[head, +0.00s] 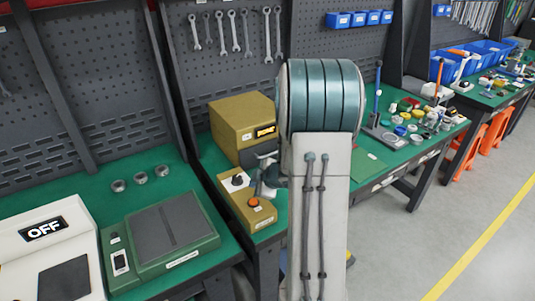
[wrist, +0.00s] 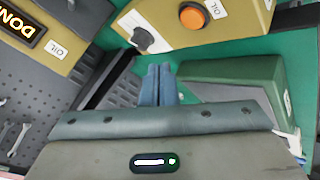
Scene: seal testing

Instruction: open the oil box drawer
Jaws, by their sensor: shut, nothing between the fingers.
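The oil box (head: 235,122) is a tan box with a lit orange display, standing on the green bench at the back wall. In the wrist view part of the oil box (wrist: 62,22) shows at top left, with an "OIL" label and a display reading "DON…". My gripper (head: 266,172) is in front of the oil box, above the control box, partly hidden by my arm. In the wrist view my gripper's fingers (wrist: 160,78) are together and empty, apart from both boxes.
A tan control box (head: 262,216) with an orange button and black knob sits in front of the oil box. A green device (head: 200,238) and a white "OFF" machine (head: 30,255) stand at left. Wrenches hang on the pegboard. Small parts crowd the bench at right.

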